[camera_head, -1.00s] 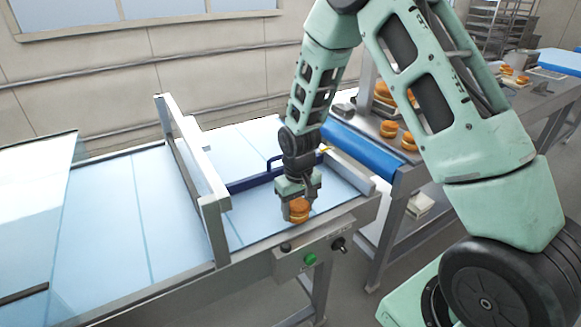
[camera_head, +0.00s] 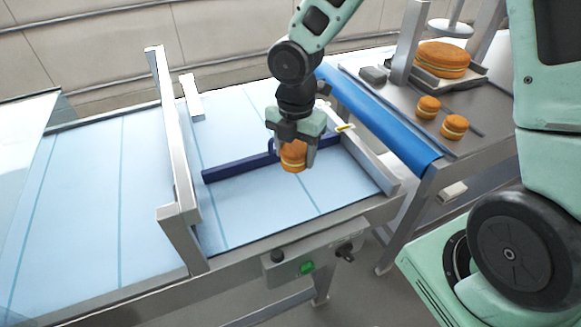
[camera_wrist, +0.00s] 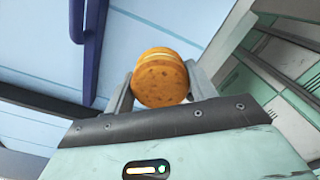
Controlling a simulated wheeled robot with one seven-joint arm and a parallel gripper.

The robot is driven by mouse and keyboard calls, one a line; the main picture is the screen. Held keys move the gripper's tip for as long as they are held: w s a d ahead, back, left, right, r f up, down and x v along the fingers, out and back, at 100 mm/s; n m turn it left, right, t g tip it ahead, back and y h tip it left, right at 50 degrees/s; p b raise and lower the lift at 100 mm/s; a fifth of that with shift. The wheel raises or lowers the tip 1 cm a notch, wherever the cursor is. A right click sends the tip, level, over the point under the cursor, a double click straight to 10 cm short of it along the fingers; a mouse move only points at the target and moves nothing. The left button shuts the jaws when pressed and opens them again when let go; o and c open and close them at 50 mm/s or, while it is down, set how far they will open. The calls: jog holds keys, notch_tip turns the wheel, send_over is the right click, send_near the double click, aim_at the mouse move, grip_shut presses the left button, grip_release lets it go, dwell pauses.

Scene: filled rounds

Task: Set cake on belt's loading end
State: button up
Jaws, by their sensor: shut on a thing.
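A small round orange-brown cake (camera_head: 293,156) with a pale filling layer is held in my gripper (camera_head: 293,152). In the wrist view the cake (camera_wrist: 160,78) sits between the two fingers of my gripper (camera_wrist: 160,88), which are shut on its sides. The light blue belt (camera_head: 235,215) lies below it, at the end near the blue-edged table. I cannot tell how high the cake is above the belt. A dark blue bar (camera_head: 238,167) lies across the belt, just left of the cake; it also shows in the wrist view (camera_wrist: 92,50).
A metal frame (camera_head: 178,150) arches over the belt on the left. A side rail (camera_head: 365,160) bounds the belt's right end. A panel with a green button (camera_head: 307,267) is on the front. Two small cakes (camera_head: 454,127) and a large cake (camera_head: 443,58) are on the right table.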

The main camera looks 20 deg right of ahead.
aim_at(293, 193)
jog(key=shift+s+a+r+n, duration=0.15)
jog(key=shift+n, duration=0.45)
jog(key=shift+s+a+f, duration=0.1)
jog(key=shift+f, duration=0.1)
jog(key=shift+n, duration=0.3)
notch_tip(293, 193, down, 9)
jog(key=shift+f+b, duration=0.2)
jog(key=shift+b, duration=0.15)
jog(key=shift+f, duration=0.2)
jog(key=o, duration=0.7)
jog(key=shift+r, duration=0.15)
